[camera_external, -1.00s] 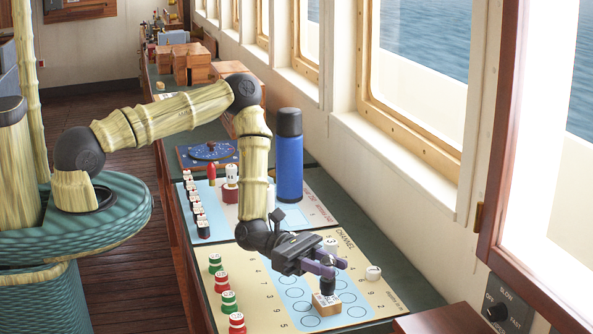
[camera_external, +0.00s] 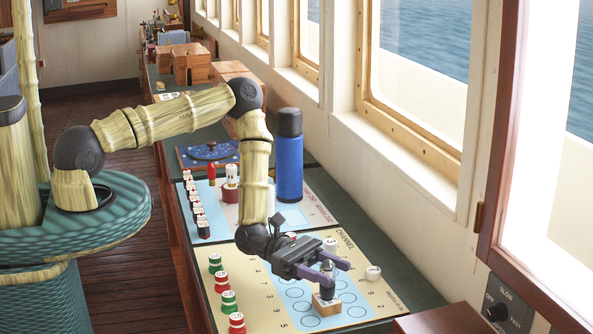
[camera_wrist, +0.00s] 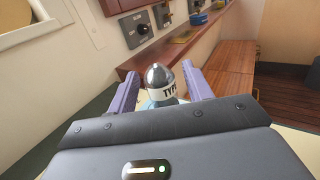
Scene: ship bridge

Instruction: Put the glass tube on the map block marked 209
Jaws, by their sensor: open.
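The block's number is too small to read. My gripper (camera_external: 338,266) is open, with one purple finger on each side of the tube. In the wrist view a gap shows between the tube and each finger. The tube's lower part is hidden there by my gripper body.
The near chart board (camera_external: 270,318) carries red and green pieces along its left side and white pieces (camera_external: 373,273) toward the right. A tall blue flask (camera_external: 289,160) stands behind, by the window wall. A wooden ledge (camera_external: 445,320) lies at the near right.

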